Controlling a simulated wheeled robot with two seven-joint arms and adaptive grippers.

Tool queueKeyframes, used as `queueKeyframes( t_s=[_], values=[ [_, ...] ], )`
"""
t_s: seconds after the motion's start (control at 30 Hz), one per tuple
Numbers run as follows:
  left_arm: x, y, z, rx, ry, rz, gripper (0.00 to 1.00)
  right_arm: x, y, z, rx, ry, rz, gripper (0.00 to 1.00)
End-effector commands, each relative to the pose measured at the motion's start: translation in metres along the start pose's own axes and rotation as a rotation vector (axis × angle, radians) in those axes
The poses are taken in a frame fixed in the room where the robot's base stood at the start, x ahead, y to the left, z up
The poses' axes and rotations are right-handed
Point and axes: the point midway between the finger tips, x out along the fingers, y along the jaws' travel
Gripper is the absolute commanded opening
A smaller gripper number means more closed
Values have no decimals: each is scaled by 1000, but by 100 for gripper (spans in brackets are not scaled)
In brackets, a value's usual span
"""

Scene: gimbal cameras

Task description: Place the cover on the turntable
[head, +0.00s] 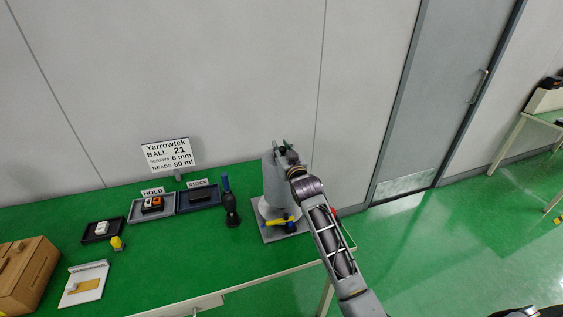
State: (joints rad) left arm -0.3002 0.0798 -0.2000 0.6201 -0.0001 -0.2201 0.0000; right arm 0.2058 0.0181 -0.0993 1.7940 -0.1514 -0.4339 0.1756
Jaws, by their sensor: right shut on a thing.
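The turntable shows as a pale round disc (262,210) on a grey square base (301,227). My right gripper (281,149) is at the top of the cover and shut on it; its fingertips are partly hidden. I cannot tell whether the cover's lower edge touches the disc. My right arm hides part of the cover's right side and the base. My left gripper is not in view.
A yellow and blue tool (279,222) lies at the front of the turntable base. To the left are a dark blower (231,211), trays marked STOCK (213,205) and HOLD (136,213), a sign (166,155) and a cardboard box (22,270). The table's front middle is clear.

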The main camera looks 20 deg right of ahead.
Motion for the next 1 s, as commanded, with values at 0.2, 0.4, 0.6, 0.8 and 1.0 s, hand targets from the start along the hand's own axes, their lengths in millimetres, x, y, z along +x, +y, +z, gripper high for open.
queueKeyframes(
  t_s=[0.2,0.4,0.6,0.8,1.0],
  values=[
    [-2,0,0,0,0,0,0,0,0,14,0,3,0,0],
    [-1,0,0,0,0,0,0,0,0,14,0,3,0,0],
    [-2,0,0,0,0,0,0,0,0,18,0,1,0,0],
    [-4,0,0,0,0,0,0,0,0,38,1,-1,0,0],
    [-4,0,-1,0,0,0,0,0,0,52,0,2,0,0]
  ],
)
